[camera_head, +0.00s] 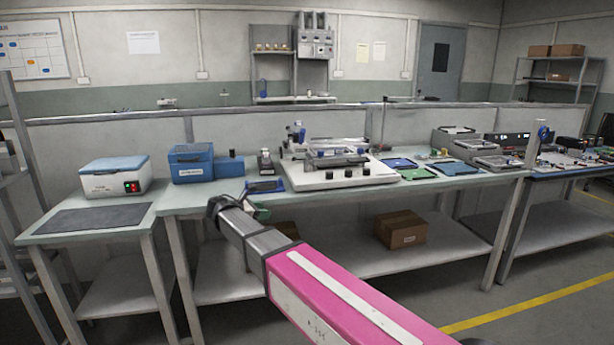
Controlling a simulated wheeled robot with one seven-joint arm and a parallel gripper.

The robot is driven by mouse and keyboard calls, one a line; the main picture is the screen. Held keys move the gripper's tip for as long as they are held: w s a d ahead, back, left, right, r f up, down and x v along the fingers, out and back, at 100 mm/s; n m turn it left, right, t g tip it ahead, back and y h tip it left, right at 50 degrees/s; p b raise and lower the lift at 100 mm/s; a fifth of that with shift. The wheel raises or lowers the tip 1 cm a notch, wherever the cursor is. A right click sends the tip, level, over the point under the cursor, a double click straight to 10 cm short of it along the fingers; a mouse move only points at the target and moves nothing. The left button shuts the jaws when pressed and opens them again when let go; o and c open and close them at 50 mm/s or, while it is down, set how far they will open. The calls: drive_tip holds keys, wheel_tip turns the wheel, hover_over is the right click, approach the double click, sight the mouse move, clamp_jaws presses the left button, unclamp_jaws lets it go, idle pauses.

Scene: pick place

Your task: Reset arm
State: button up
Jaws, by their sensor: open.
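My arm reaches in from the lower right, with a pink link and then a grey link that ends at a dark joint near the bench's front edge. My gripper cannot be made out; the part of the arm beyond that joint is hidden or out of view. A small green piece (262,213) shows just behind the grey link, and I cannot tell what it is. The long workbench (450,184) stands in front of me.
A white case with a blue lid (115,176) stands on the left side table (85,237). The bench holds a blue box (191,165), a white fixture plate (340,178) and a green board (416,174). A cardboard box (400,229) sits on the lower shelf. Floor is clear at right.

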drive_tip(key=s+d+f+m+g+y, duration=0.25)
drive_tip(key=d+f+m, duration=0.35)
drive_tip(key=d, duration=0.5)
drive_tip(key=s+d+f+m+g+y, duration=0.2)
drive_tip(key=s+d+f+m+g, duration=0.2)
drive_tip(key=d+f, duration=0.65)
drive_tip(key=s+d+f+m+g+y, duration=0.1)
drive_tip(key=s+d+f+m+y, duration=0.2)
drive_tip(key=s+d+m, duration=0.4)
drive_tip(key=s+d+f+m+g+y, duration=0.1)
drive_tip(key=s+d+f+m+y, duration=0.2)
drive_tip(key=s+d+m, duration=0.4)
drive_tip(key=shift+d+f, duration=0.2)
drive_tip(key=shift+f, duration=0.2)
drive_tip(key=shift+s, duration=0.1)
